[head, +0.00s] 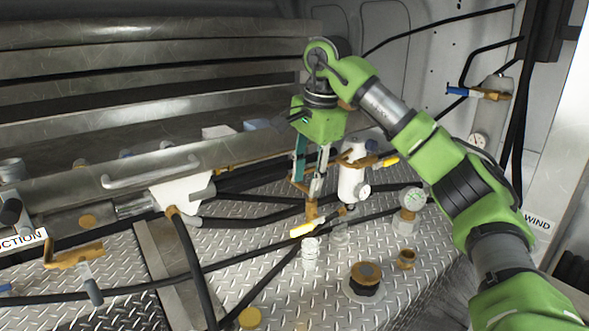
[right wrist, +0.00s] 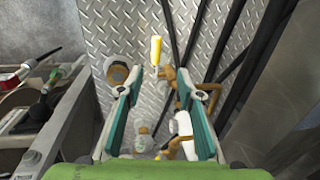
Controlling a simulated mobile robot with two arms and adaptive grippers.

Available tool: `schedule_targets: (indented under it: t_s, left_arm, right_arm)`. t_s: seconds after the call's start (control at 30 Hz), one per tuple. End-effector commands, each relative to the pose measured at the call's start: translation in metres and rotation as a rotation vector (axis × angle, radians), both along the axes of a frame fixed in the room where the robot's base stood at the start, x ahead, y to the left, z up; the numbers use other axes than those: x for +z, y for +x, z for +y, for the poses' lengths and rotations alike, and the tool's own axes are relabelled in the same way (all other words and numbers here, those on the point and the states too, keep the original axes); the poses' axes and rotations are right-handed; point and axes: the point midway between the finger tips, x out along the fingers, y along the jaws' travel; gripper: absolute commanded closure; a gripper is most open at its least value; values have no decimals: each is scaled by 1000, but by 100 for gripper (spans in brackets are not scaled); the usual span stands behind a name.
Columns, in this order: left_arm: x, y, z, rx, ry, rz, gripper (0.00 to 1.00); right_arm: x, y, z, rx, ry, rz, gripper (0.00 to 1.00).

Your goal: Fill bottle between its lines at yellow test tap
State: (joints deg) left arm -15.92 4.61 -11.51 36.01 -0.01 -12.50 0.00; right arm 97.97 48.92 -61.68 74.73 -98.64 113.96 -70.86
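The test tap's yellow handle (head: 302,229) sticks out to the left below my right gripper (head: 307,187), at the foot of a brass fitting. A small clear ribbed bottle (head: 310,252) stands upright just below the yellow handle; its lines and any fill are too small to make out. In the right wrist view a yellow handle (right wrist: 155,50) lies ahead of the open, apart fingertips (right wrist: 160,84), with brass pipework beside the right finger. The right gripper is empty and points down. My left gripper is not in view.
A white cylinder (head: 351,184) with a gauge stands right of the tap, with another yellow handle (head: 390,161) behind. A brass-topped black cap (head: 366,275) sits on the diamond-plate deck. Black hoses cross the deck.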

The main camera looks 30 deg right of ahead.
Motion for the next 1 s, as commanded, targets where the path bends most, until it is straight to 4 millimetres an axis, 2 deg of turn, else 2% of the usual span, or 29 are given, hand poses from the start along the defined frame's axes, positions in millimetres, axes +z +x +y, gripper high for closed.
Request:
schedule_targets:
  t_s: [0.07,0.13,0.3,0.43,0.57,0.8,1.0]
  left_arm:
    - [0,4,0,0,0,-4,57]
    - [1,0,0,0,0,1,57]
    - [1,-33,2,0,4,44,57]
    - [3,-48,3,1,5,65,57]
    - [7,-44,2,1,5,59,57]
    - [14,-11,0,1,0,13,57]
    - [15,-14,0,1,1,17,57]
  right_arm:
    - [-2,0,-1,-1,-2,1,66]
    - [-8,1,-1,-1,-2,1,66]
    - [-36,5,-1,-2,-2,5,66]
    - [-61,10,0,-1,-1,5,66]
    - [-86,15,0,-2,0,4,66]
    - [-121,22,2,-1,0,2,66]
    - [-134,25,2,-1,0,0,66]
